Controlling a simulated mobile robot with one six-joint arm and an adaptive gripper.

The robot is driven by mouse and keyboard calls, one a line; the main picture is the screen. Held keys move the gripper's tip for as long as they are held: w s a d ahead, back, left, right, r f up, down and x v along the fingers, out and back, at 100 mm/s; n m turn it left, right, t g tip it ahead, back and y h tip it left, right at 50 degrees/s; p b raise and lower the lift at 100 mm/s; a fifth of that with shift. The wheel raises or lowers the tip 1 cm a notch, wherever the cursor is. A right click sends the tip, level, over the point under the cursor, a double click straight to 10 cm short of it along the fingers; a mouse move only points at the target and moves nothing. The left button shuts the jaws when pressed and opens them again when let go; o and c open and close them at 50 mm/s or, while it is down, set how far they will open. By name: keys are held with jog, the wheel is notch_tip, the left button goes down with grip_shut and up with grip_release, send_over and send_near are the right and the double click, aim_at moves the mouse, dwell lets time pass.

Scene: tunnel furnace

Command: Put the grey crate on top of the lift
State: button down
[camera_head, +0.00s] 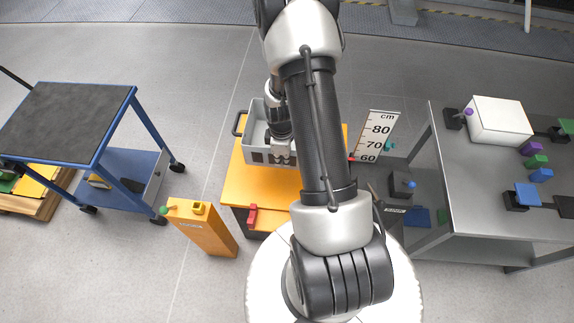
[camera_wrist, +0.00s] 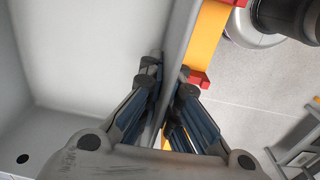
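The grey crate (camera_head: 254,153), open-topped with a dark handle on its left, is over the left part of an orange-topped unit, probably the lift (camera_head: 262,184), in the head view. I cannot tell whether it rests there or hangs just above. My gripper (camera_head: 282,156) points down at the crate's right side. In the wrist view the crate (camera_wrist: 90,60) fills the left half. My gripper (camera_wrist: 171,82) straddles its wall, one finger inside and one outside, both apparently against it. My arm hides the unit's right part.
A height scale (camera_head: 376,135) stands behind the unit's right. An orange post (camera_head: 204,232) stands at its front left. A blue trolley (camera_head: 70,120) is at the left. A grey workbench (camera_head: 465,180) with a white box (camera_head: 500,120) and coloured blocks is at the right.

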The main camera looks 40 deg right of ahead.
jog(key=shift+d+f+b, duration=0.15)
jog(key=shift+f+b, duration=4.15)
jog(key=shift+f, duration=5.55)
jog(key=shift+f, duration=0.15)
jog(key=c, duration=1.8)
grip_release()
